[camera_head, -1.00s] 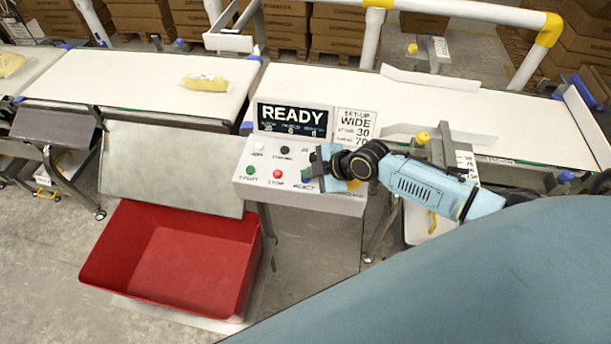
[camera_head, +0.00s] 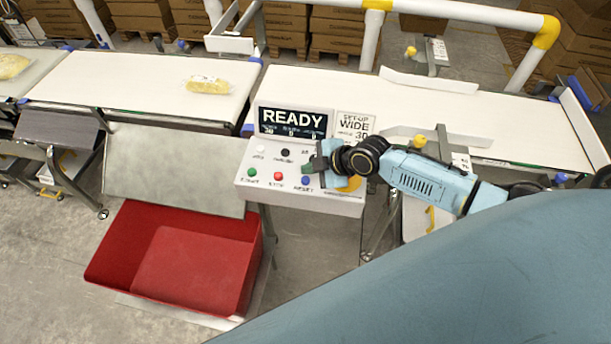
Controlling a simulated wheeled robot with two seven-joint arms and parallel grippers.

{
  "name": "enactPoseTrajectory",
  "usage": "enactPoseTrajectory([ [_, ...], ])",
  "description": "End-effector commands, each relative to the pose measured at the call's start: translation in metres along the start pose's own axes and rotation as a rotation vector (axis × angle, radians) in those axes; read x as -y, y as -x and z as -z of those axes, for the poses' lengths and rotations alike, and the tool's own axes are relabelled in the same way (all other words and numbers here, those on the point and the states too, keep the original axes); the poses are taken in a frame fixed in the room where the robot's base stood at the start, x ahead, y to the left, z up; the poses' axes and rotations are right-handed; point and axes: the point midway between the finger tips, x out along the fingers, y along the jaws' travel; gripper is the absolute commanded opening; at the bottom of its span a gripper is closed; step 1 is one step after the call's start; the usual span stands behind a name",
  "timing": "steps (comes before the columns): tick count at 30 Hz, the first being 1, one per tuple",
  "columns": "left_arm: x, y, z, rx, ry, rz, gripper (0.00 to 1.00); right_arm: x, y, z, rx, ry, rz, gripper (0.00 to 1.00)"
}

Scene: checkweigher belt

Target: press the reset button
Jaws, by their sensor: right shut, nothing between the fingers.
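The control panel (camera_head: 250,190) is a white sloped box with small coloured buttons. The reset button (camera_head: 305,181) is the blue one at the front right, with the label RESET below it. It is in plain sight. My right gripper (camera_head: 308,168) is shut and empty, with its fingertips over the panel just above and behind the blue button in the picture. I cannot tell whether the tips touch the panel. My left gripper is not in view.
Beside the blue button are a red stop button (camera_head: 278,177) and a green start button (camera_head: 251,173). A display (camera_head: 291,121) reading READY stands behind them. A yellow pack (camera_head: 208,86) lies on the left belt (camera_head: 130,80). A red bin (camera_head: 115,245) stands below.

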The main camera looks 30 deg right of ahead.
Motion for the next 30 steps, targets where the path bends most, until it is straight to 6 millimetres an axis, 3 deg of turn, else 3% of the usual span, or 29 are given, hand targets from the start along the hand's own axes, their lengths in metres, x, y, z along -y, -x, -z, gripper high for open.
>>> enactPoseTrajectory([
  [10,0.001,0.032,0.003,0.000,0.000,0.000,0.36,-0.019,0.026,0.019,-0.001,0.001,0.000,0.00],
  [30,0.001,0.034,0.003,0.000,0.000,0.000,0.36,-0.020,0.028,0.020,-0.001,0.001,0.000,0.00],
])
